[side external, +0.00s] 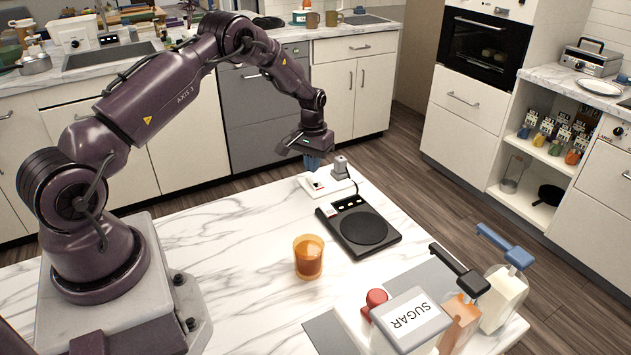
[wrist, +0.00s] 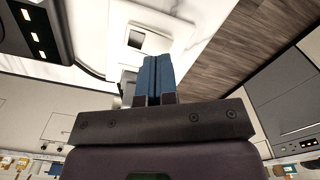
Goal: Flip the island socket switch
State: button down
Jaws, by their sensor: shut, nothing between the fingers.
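The white island socket (side external: 316,188) lies on the marble island top near its far edge. A grey plug (side external: 341,168) stands upright at its right end. In the wrist view the socket (wrist: 122,58) shows a small square switch (wrist: 135,40), partly dark. My gripper (side external: 313,166) points down over the socket's left part, with its blue fingers shut together and empty. In the wrist view the shut fingers (wrist: 158,60) are just below and right of the switch and cover part of the socket. I cannot tell whether they touch it.
A black hot plate (side external: 345,238) sits beside the socket, with a cord from the plug. A glass of amber drink (side external: 309,262) stands nearer. A sugar container (side external: 412,318) and other jars stand at front right. The marble left of the socket (side external: 225,225) is clear.

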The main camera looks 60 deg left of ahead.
aim_at(313, 178)
jog(key=shift+f, duration=1.35)
dwell(0.6)
jog(key=shift+r, duration=3.55)
jog(key=s, duration=0.1)
jog(key=s+d, duration=0.1)
jog(key=s+g, duration=0.1)
jog(key=shift+d+f, duration=0.25)
jog(key=shift+f, duration=0.15)
jog(key=s+d+r+m+t, duration=0.1)
jog(key=s+d+r, duration=0.4)
jog(key=d+r, duration=0.3)
jog(key=s+d+r+m+t, duration=0.1)
jog(key=s+d+r+m, duration=0.1)
jog(key=s+d+r, duration=0.65)
jog(key=s+d+r+m+t, duration=0.3)
jog(key=s+d+r, duration=0.3)
jog(key=s+r, duration=0.4)
jog(key=shift+r+t, duration=0.45)
jog(key=shift+t, duration=0.35)
